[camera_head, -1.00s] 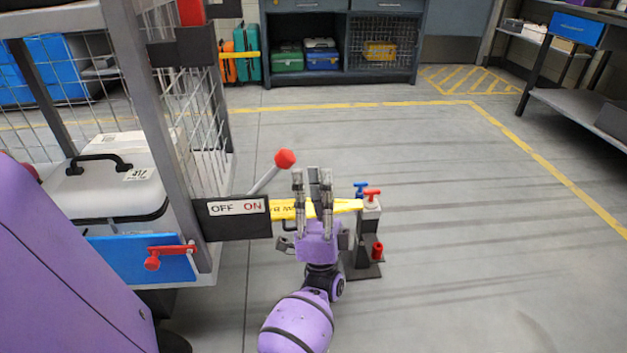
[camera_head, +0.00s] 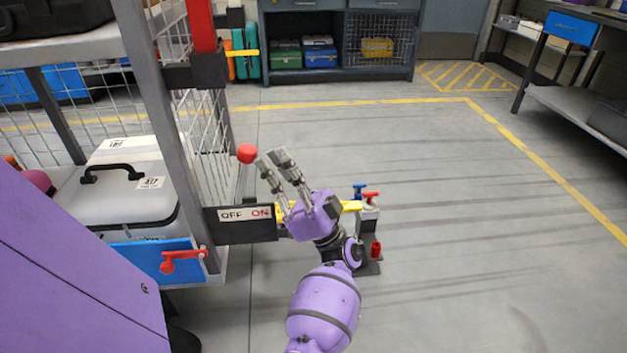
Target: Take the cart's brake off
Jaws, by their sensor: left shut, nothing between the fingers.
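The brake lever's red ball knob (camera_head: 246,153) stands above a dark plate (camera_head: 240,232) on the cart's corner. A white OFF/ON label (camera_head: 246,213) is on that plate, OFF on the left and ON on the right. The knob is now above the label, nearly upright, and its shaft is hard to make out. My left gripper (camera_head: 272,158) is shut and empty, its fingers tilted up and left just right of the knob. I cannot tell whether they touch the lever. The cart (camera_head: 160,120) is on the left. My right gripper is not in view.
A yellow bar (camera_head: 350,206) runs behind my gripper to a grey floor post with a red valve handle (camera_head: 370,196). A white case (camera_head: 125,190) sits on the cart, above a blue panel with a red latch (camera_head: 185,260). The floor at right is clear.

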